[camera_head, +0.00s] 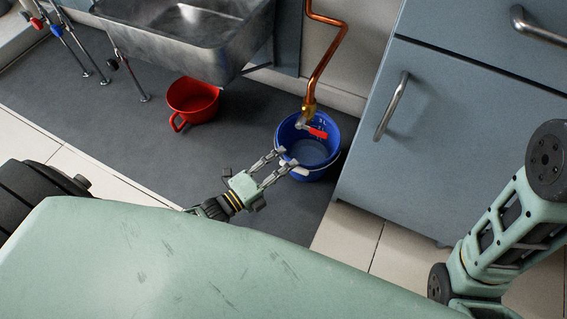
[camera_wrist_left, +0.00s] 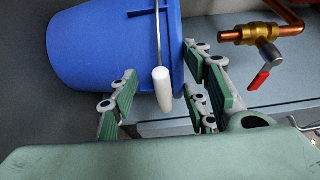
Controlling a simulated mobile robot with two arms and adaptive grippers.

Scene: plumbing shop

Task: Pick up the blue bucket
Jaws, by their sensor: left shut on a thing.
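The blue bucket (camera_head: 331,155) stands below the copper pipe's tap, between the sink and the grey cabinet. My left gripper (camera_head: 286,158) is at the bucket's near side, shut on it at the handle side. In the left wrist view the blue bucket (camera_wrist_left: 100,45) fills the upper left. Its wire handle with a white grip (camera_wrist_left: 162,90) hangs between the fingers of my left gripper (camera_wrist_left: 160,65). The exact contact of the fingertips is hard to see. My right gripper is out of view; only part of my right arm shows at the right.
A copper pipe (camera_head: 327,55) with a red-levered valve (camera_head: 317,132) hangs right over the bucket. The grey cabinet (camera_head: 440,130) stands close on the right. A red pot (camera_head: 193,101) sits under the metal sink (camera_head: 185,35). The dark mat (camera_head: 110,125) is clear left of the gripper.

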